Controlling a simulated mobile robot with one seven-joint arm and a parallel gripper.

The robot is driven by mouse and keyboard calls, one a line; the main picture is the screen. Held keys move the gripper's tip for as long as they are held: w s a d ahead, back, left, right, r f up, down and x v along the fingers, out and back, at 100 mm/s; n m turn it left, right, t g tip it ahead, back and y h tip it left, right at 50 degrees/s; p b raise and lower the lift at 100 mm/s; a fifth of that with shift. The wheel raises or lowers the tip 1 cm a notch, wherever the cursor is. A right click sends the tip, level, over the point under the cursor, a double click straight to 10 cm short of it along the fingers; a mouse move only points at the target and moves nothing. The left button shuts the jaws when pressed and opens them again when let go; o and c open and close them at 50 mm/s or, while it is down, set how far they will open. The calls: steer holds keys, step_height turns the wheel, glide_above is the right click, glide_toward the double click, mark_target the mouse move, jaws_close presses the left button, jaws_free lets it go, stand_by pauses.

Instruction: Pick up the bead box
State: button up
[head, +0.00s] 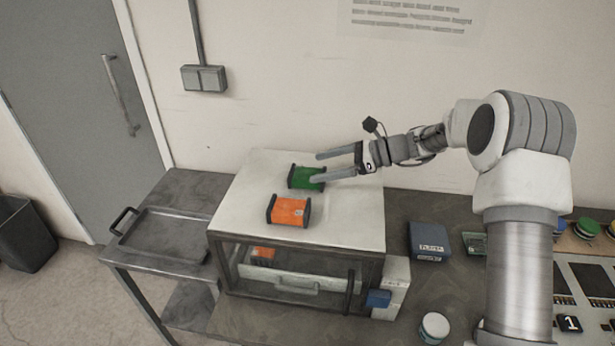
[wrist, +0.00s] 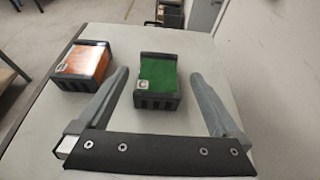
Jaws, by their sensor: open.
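A green box (head: 304,177) with black end pieces sits on the white top of a cabinet. It also shows in the wrist view (wrist: 158,82), between my two fingers with a gap on each side. An orange box (head: 289,210) of the same kind sits nearby on the same top; in the wrist view it (wrist: 83,66) is outside my left finger. No readable label tells me which one is the bead box. My gripper (head: 317,167) is open and empty, its fingers reaching leftward at the green box; it also shows in the wrist view (wrist: 160,76).
The white cabinet top (head: 350,225) is otherwise clear. Below it, another orange box (head: 263,253) shows inside the cabinet. A grey tray (head: 165,237) lies on the left bench. A blue labelled box (head: 428,241), a white-lidded jar (head: 434,326) and boards stand to the right.

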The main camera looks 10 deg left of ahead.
mark_target(305, 172)
steer(key=x, duration=0.4)
steer(key=shift+s+a+f+p, duration=0.1)
steer(key=shift+a+f+p, duration=0.15)
steer(key=shift+f+p, duration=0.15)
steer(key=c, duration=1.3)
steer(key=shift+c, duration=0.5)
steer(key=shift+r, duration=0.15)
